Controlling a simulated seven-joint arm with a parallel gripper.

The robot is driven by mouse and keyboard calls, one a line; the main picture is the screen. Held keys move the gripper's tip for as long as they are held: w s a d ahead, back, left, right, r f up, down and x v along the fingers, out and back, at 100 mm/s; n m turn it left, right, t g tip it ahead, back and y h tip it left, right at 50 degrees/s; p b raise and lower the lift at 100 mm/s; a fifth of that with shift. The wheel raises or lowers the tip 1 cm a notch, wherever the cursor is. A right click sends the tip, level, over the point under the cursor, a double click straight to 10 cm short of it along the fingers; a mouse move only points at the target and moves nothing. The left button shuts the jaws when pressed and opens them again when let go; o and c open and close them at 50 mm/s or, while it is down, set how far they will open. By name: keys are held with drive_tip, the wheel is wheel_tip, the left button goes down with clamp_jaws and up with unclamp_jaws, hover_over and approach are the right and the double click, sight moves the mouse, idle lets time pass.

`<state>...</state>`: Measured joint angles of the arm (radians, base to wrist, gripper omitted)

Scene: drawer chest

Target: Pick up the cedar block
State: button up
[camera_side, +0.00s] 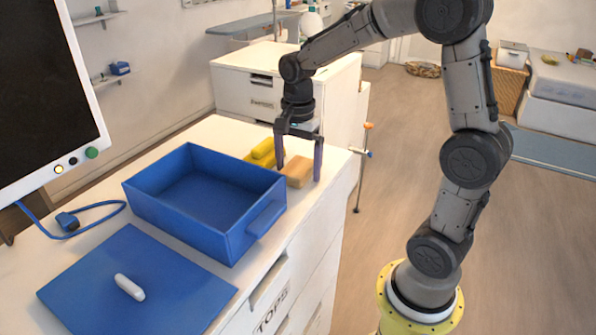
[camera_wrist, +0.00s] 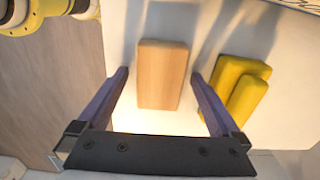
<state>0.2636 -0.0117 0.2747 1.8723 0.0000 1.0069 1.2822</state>
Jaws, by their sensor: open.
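The cedar block (camera_side: 297,171) is a light-brown wooden block lying on the white chest top, near its right edge in the side view. In the wrist view the block (camera_wrist: 162,75) lies ahead of and between the two fingers, with clear gaps on both sides. My gripper (camera_side: 299,172) is open and points down, one finger on either side of the block. In the wrist view my gripper (camera_wrist: 160,75) shows its purple fingers apart, with nothing held. I cannot tell exactly how high the fingertips are above the chest top.
Yellow blocks (camera_side: 262,153) lie just left of the cedar block; they also show in the wrist view (camera_wrist: 240,88). An empty blue bin (camera_side: 150,194) stands nearer the camera. A blue mat (camera_side: 110,270) bears a white piece (camera_side: 129,287). A monitor (camera_side: 45,90) stands at left.

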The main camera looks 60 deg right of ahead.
clamp_jaws()
idle(0.5)
drive_tip(key=shift+r, duration=0.15)
